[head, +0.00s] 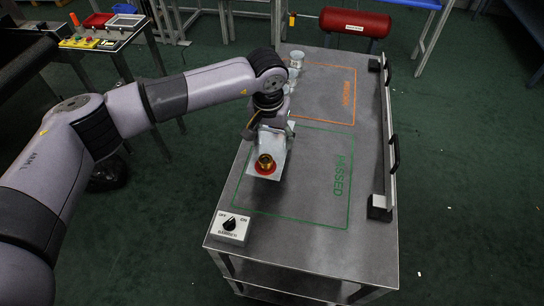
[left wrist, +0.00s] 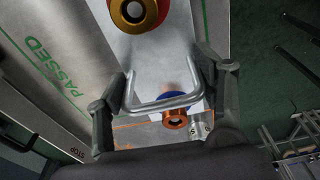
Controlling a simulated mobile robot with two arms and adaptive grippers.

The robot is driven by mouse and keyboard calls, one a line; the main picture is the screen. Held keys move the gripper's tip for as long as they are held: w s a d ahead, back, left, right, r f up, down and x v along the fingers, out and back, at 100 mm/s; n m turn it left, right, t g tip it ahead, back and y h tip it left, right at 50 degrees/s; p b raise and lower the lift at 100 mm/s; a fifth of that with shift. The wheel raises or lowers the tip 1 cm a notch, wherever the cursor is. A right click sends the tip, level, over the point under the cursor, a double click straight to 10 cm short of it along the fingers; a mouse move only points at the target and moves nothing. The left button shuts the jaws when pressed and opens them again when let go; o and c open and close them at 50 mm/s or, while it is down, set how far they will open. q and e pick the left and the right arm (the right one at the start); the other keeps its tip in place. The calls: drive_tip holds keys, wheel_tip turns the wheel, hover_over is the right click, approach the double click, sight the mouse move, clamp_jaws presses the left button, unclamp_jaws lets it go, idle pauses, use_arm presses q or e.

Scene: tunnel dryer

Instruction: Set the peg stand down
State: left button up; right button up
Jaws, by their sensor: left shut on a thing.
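The peg stand (head: 277,150) is a pale plate with a metal bar handle. A gold fitting with a red ring (head: 265,164) is at its near end; the same fitting shows at the top of the left wrist view (left wrist: 139,10). A copper fitting with a blue ring (left wrist: 176,118) shows beyond the handle (left wrist: 165,104). My left gripper (head: 257,122) is shut on the peg stand by its handle, with a finger at each side, at the table's left side. I cannot tell whether the stand touches the table. My right gripper is not in view.
The grey table (head: 305,222) has a green PASSED outline (head: 322,219), largely bare, and an orange outline (head: 352,96) farther back. Metal cups (head: 296,60) stand at the back left. A switch box (head: 230,228) is at the near left corner. A rail (head: 388,130) runs along the right edge.

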sight(271, 148)
use_arm(q)
drive_tip(key=shift+f+b, duration=1.15)
drive_tip(key=shift+f, duration=1.95)
drive_tip(key=shift+f, duration=0.1)
drive_tip(key=o, duration=1.9)
drive_tip(key=r+p, duration=0.1)
drive_tip(key=r, duration=0.3)
drive_tip(key=s+r+p, duration=0.1)
drive_tip(key=r+p, duration=0.1)
drive_tip(key=r, duration=0.2)
drive_tip(key=r+p, duration=0.1)
drive_tip(key=r, duration=0.3)
drive_tip(key=shift+s+a+p, duration=0.3)
drive_tip(key=shift+s+p, duration=0.05)
